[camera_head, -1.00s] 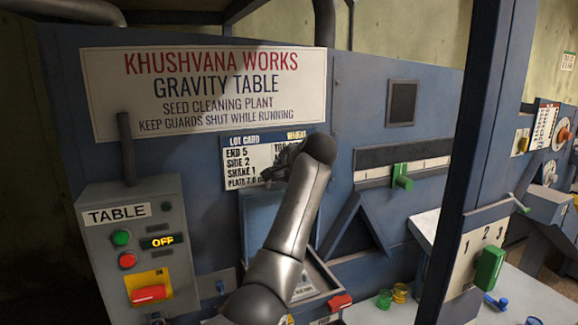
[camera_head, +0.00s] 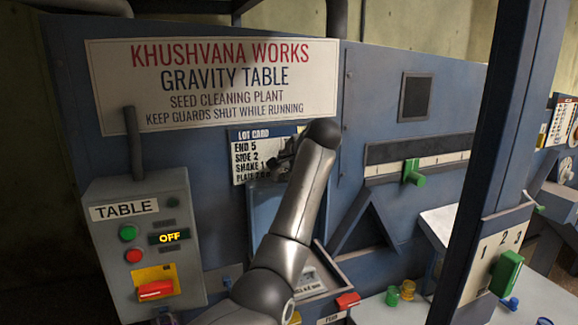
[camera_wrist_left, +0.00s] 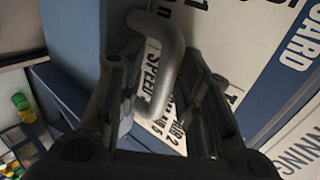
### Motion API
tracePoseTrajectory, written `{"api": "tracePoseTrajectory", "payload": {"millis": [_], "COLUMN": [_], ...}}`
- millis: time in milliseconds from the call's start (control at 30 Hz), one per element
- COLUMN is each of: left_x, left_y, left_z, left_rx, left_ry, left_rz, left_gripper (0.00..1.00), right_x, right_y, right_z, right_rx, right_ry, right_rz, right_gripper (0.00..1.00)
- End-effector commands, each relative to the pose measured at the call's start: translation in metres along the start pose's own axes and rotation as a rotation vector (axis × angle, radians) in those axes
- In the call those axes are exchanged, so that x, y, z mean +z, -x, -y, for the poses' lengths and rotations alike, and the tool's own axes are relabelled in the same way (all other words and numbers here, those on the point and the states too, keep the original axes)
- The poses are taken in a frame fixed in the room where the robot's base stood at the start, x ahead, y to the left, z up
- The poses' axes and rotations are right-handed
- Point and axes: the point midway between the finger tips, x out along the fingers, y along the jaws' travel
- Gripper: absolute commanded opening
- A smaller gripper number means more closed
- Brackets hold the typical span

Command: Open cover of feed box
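The feed box (camera_head: 352,278) is low on the blue machine, partly behind my left arm. Its blue cover (camera_head: 264,208) stands raised, nearly upright, below the lot card, and the box front looks uncovered. My left gripper (camera_head: 284,156) is at the cover's top edge, in front of the lot card (camera_head: 245,160). In the left wrist view a bent grey bar handle (camera_wrist_left: 168,60) lies between the spread fingers of the left gripper (camera_wrist_left: 160,80). The fingers look apart from it, though contact is hard to judge. My right gripper is not in view.
A control box (camera_head: 145,240) with buttons and an OFF display is at the left. A blue post (camera_head: 490,130) stands at the right. Green and yellow cups (camera_head: 400,292) sit on a pale surface (camera_head: 375,312). A red handle (camera_head: 347,300) is by the feed box.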

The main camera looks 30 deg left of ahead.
Motion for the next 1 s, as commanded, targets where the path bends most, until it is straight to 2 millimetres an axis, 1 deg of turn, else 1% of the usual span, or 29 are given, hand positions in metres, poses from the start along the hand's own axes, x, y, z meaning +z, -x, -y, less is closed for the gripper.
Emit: {"api": "tracePoseTrajectory", "payload": {"millis": [33,233,367,467,700,800,900,1000], "left_x": [0.000,0.000,-0.001,-0.001,-0.001,0.000,0.000,0.000], "left_y": [-0.001,0.000,0.008,0.024,0.076,0.094,0.108,0.116], "left_z": [-0.002,-0.001,0.000,0.001,0.001,0.000,0.000,0.000], "left_rx": [0.005,0.003,-0.001,-0.003,-0.003,-0.002,-0.001,0.000], "left_ry": [-0.001,0.001,0.002,0.003,0.003,0.002,0.001,0.001], "left_rz": [0.001,0.001,-0.001,-0.002,-0.003,-0.002,-0.002,0.000], "left_gripper": [0.35,0.35,0.35,0.35,0.35,0.35,0.35,0.35], "right_x": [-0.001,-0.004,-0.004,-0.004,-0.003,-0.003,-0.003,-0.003], "right_y": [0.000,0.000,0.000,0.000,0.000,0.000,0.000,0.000], "right_z": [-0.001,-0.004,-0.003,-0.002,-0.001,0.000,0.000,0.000], "right_rx": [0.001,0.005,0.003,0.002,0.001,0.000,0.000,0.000], "right_ry": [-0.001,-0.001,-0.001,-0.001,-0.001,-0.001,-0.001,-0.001], "right_rz": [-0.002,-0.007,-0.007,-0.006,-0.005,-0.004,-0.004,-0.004], "right_gripper": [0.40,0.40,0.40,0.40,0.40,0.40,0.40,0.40]}}
